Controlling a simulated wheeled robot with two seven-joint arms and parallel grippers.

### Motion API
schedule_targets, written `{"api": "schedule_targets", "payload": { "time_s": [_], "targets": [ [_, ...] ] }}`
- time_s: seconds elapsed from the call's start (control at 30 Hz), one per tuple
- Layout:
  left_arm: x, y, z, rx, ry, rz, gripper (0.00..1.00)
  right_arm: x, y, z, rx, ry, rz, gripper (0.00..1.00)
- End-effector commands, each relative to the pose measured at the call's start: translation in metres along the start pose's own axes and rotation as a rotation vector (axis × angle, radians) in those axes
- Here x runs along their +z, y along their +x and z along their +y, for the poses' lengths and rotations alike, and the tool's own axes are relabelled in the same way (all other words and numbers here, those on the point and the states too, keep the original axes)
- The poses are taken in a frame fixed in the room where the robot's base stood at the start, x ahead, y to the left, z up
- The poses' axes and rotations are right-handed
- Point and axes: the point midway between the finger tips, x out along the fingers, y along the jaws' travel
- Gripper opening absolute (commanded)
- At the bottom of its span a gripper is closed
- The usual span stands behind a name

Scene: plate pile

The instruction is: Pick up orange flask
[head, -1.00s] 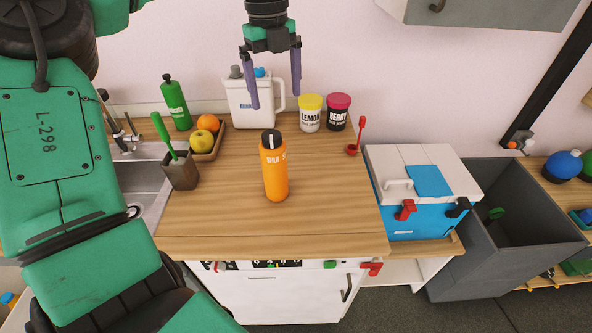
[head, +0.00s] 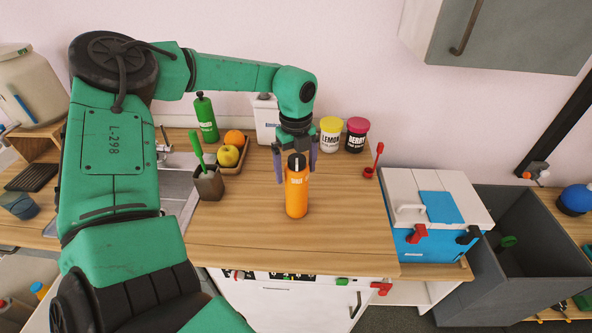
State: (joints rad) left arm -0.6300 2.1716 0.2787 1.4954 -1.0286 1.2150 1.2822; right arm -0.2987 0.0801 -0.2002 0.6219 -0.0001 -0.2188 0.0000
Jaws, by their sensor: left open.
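The orange flask (head: 297,194) stands upright on the wooden counter, with a black cap and a white label. My left gripper (head: 296,178) comes down from above, its purple fingers spread on either side of the flask's upper part. The fingers are open, and I cannot tell whether either one touches the flask. My right gripper is not in view.
A fruit tray (head: 237,168), a brush holder (head: 208,185) and a green bottle (head: 206,118) stand left of the flask. A white jug (head: 266,118) and two jars (head: 331,134) are behind. A blue-white cooler (head: 436,215) is at right. The counter front is clear.

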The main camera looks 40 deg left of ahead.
Motion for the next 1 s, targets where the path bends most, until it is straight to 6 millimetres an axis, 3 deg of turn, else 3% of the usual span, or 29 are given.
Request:
{"api": "schedule_targets", "payload": {
  "time_s": [0.03, 0.2, 0.27, 0.3, 0.73, 0.87, 1.0],
  "targets": [
    [0.000, 0.000, 0.000, 0.000, 0.000, 0.000, 0.92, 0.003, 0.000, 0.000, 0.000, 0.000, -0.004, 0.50],
    [0.000, 0.000, 0.000, 0.000, 0.000, 0.000, 0.27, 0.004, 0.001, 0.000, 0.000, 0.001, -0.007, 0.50],
    [0.000, 0.000, 0.000, 0.000, 0.000, 0.000, 0.04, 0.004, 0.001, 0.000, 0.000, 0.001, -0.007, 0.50],
    [0.000, 0.000, 0.000, 0.000, 0.000, 0.000, 0.00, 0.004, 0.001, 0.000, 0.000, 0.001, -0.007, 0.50],
    [0.001, -0.011, -0.002, -0.004, -0.001, -0.001, 0.00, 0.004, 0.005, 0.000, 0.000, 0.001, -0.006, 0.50],
    [0.001, -0.034, -0.002, -0.007, -0.001, -0.004, 0.00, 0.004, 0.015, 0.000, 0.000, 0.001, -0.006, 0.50],
    [0.001, -0.080, -0.002, -0.009, -0.002, -0.007, 0.00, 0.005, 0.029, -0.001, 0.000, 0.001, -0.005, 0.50]
  ]
}}
